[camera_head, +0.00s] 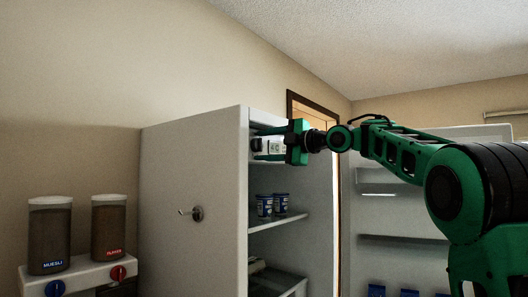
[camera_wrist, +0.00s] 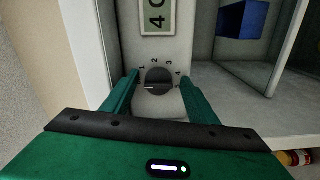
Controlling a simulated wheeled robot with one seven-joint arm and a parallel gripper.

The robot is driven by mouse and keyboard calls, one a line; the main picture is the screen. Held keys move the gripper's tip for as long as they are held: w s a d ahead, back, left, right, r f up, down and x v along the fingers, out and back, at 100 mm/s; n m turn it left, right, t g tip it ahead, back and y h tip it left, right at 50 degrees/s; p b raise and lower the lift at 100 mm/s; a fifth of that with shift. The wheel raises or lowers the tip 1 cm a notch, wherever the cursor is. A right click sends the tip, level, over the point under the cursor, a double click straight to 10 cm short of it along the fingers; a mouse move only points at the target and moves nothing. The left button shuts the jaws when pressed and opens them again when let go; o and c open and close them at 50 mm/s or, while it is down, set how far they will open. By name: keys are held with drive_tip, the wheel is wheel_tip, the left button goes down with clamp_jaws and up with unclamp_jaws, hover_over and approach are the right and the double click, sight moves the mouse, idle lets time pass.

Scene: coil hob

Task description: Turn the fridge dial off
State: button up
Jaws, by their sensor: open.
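The fridge dial (camera_wrist: 159,76) is a dark round knob on a pale panel, with numerals 1 to 5 around it. A short pale mark shows on its lower left part; I cannot tell for certain which setting it marks. My gripper (camera_wrist: 160,84) is open, with one green finger on each side of the dial. I cannot tell whether either finger touches it. In the head view my gripper (camera_head: 258,144) reaches into the upper part of the open fridge (camera_head: 190,190), and the dial cannot be made out there. A display (camera_wrist: 157,15) above the dial reads 4 C.
The fridge door (camera_head: 395,210) stands open at the right, with shelves inside. Blue-labelled tubs (camera_head: 272,204) stand on a fridge shelf below my gripper. Muesli and another dispenser (camera_head: 108,228) stand at the left. A blue box (camera_wrist: 245,18) is right of the dial.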

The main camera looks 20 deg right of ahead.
drive_tip(key=v, duration=1)
drive_tip(key=shift+s+d, duration=0.2)
drive_tip(key=shift+f, duration=0.1)
drive_tip(key=s+d+f+m+g+h, duration=0.2)
drive_tip(key=s+d+f+m+h, duration=0.15)
drive_tip(key=f+m, duration=0.45)
drive_tip(key=s+d+f+m+g+h, duration=0.1)
drive_tip(key=s+d+f+m+h, duration=0.25)
drive_tip(key=f, duration=0.85)
drive_tip(key=s+d+f+m+g+h, duration=0.25)
drive_tip(key=d+f+m, duration=0.3)
drive_tip(key=f, duration=0.45)
drive_tip(key=s+f+m+g, duration=0.3)
drive_tip(key=s+f, duration=0.5)
drive_tip(key=s, duration=0.3)
drive_tip(key=s+a+f+m+g, duration=0.1)
drive_tip(key=s+f+m+g, duration=0.2)
drive_tip(key=s+f+m, duration=0.2)
drive_tip(key=s+f+m+g, duration=0.3)
drive_tip(key=s+f, duration=0.8)
drive_tip(key=s, duration=0.5)
drive_tip(key=shift+s+a+m+h, duration=0.2)
drive_tip(key=shift+s+m+h, duration=0.2)
drive_tip(key=shift+m, duration=0.5)
